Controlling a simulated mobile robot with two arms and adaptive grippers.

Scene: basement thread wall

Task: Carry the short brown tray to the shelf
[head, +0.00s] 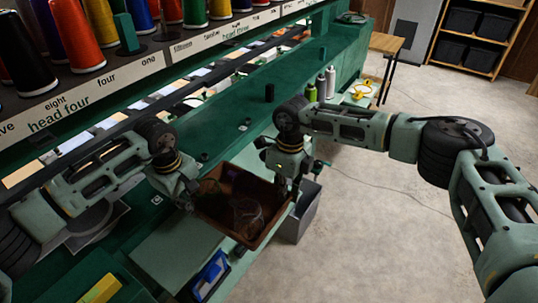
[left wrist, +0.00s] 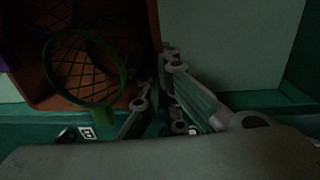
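The short brown tray (head: 272,229) is in the lower middle of the head view, by the front edge of the green machine bench. It holds dark, hard-to-make-out items, and a green-rimmed mesh piece (left wrist: 83,68) shows over it in the left wrist view. My left gripper (head: 189,202) is at the tray's left end, its fingers closed at the wall, which also shows in the left wrist view (left wrist: 153,28). My right gripper (head: 287,188) points down at the tray's right end, its fingers closed at the rim. The underside of the tray is hidden.
Coloured thread cones (head: 82,38) line the labelled rack at upper left. A grey bin (head: 302,217) stands right of the tray. Spray bottles (head: 325,84) stand farther along the bench. Wooden shelving with black bins (head: 467,52) is at upper right. The concrete floor between is mostly open.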

